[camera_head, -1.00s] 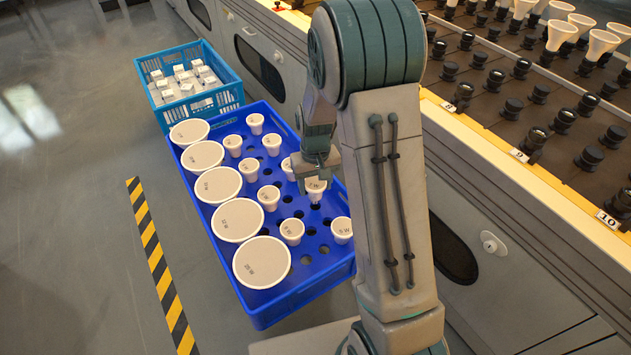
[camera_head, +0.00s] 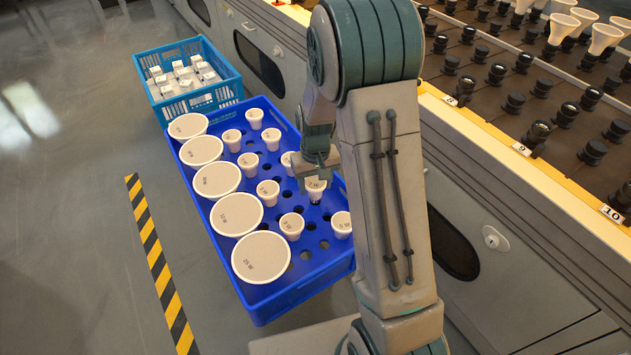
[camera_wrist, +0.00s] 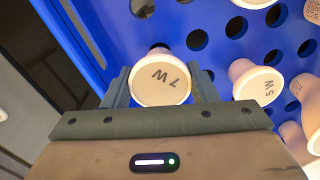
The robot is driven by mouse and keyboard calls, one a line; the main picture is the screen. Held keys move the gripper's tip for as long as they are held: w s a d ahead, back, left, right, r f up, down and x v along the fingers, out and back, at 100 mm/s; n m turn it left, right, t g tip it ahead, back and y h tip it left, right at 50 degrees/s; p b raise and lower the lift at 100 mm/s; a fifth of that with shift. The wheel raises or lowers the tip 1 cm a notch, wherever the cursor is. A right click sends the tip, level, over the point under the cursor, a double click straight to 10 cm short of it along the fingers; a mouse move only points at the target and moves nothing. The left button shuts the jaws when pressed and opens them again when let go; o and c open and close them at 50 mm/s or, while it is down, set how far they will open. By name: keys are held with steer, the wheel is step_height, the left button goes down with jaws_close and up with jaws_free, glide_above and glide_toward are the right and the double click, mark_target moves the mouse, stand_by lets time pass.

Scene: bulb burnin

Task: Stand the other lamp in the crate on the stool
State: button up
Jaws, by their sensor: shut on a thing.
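The blue crate (camera_head: 265,306) holds two sizes of pale lamps, faces up. Large ones, such as the 25 W lamp (camera_head: 261,257), stand along its left side. Small ones stand in holes to the right. My gripper (camera_head: 316,178) is over the crate's right side, shut on a small lamp marked 7 W (camera_head: 315,188). In the wrist view the 7 W lamp (camera_wrist: 160,82) sits between both fingers, its narrow end toward the crate floor. I cannot tell whether that end is in a hole. A 5 W lamp (camera_wrist: 256,82) stands beside it. I cannot make out the stool.
A lighter blue crate (camera_head: 216,96) with small white boxes stands behind. A rack (camera_head: 470,90) with rows of dark sockets and several cone lamps runs along the right. Empty holes show around the gripper. Striped floor tape (camera_head: 157,250) lies to the left.

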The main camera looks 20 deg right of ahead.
steer(key=shift+f+b, duration=0.75)
steer(key=shift+f, duration=0.45)
steer(key=o, duration=1.1)
steer(key=shift+c, duration=0.2)
steer(key=shift+r, duration=0.2)
step_height(320, 180, up, 14)
steer(key=p, duration=0.4)
steer(key=shift+f, duration=0.2)
steer(key=s+r+t+p, duration=0.1)
steer(key=s+r+p, duration=0.5)
steer(key=r, duration=0.4)
steer(key=s+r+t+p, duration=0.1)
steer(key=s+r+p, duration=0.6)
steer(key=r+p, duration=0.2)
steer(key=s+r+p, duration=0.7)
steer(key=r+p, duration=0.1)
steer(key=r, duration=0.5)
steer(key=shift+r+m+t, duration=0.25)
steer(key=shift+m+t, duration=0.15)
